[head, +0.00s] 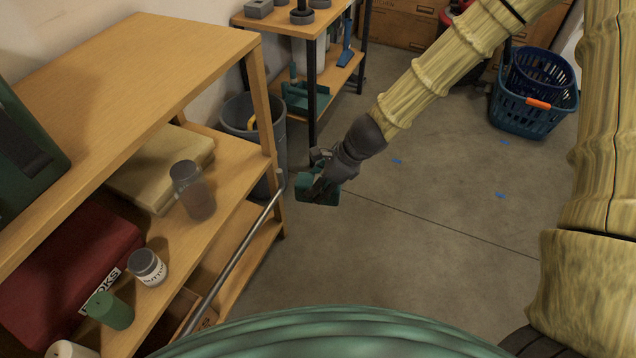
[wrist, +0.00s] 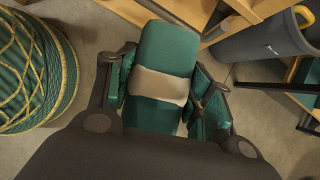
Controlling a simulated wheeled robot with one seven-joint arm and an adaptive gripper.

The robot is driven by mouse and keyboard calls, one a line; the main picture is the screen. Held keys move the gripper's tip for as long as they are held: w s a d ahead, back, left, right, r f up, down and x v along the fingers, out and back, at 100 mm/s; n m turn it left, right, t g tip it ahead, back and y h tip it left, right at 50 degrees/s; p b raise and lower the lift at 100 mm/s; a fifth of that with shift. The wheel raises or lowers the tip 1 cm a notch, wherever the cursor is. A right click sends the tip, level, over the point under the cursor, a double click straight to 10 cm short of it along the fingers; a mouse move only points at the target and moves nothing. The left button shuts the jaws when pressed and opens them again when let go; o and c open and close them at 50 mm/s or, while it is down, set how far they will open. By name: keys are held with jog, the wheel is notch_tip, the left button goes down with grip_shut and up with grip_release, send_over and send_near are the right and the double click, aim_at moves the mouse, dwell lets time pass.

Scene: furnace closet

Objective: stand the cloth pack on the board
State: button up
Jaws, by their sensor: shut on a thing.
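The cloth pack (wrist: 165,50) is a dark green, rounded block with a beige band round its middle. My gripper (wrist: 163,88) is shut on it, with one finger on each side. In the head view the pack (head: 318,194) is small and partly hidden by my gripper (head: 322,180). It is held in the air just right of the wooden shelf unit's corner post, apart from the shelves. The middle shelf board (head: 235,165) carries several things. I cannot tell for sure which surface is the task's board.
On the shelf unit stand a pale slab (head: 160,170), a grey translucent jar (head: 193,190), a labelled jar (head: 148,267), a green cylinder (head: 110,310) and a red box (head: 65,265). A metal rail (head: 235,255) runs along the shelf front. A grey bin (head: 240,115) stands behind. A blue basket (head: 530,105) is far right.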

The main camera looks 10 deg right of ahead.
jog(key=w+a+p, duration=0.4)
jog(key=a, duration=0.2)
jog(key=w+a+p, duration=0.4)
jog(key=w+a, duration=0.1)
jog(key=a, duration=0.1)
jog(key=w+a+p, duration=0.4)
jog(key=a, duration=0.3)
jog(key=shift+w+r+p, duration=0.2)
jog(key=shift+w+p, duration=0.1)
jog(key=shift+w, duration=0.1)
jog(key=shift+w+a+f+p, duration=0.15)
jog(key=shift+w+a+p, duration=0.55)
jog(key=shift+a, duration=0.35)
jog(key=shift+f+b, duration=0.3)
jog(key=shift+f, duration=0.45)
jog(key=o, duration=1.2)
jog(key=shift+r, duration=0.15)
jog(key=shift+p+v, duration=2.35)
jog(key=shift+v, duration=1.05)
jog(key=shift+s+d+b, duration=0.25)
jog(key=shift+s+d, duration=0.75)
jog(key=shift+d, duration=0.35)
jog(key=shift+s+d+b, duration=0.25)
jog(key=shift+s+d, duration=0.7)
jog(key=shift+d, duration=0.4)
jog(key=shift+s+d+b, duration=0.25)
jog(key=shift+s+d, duration=0.75)
jog(key=shift+d, duration=0.35)
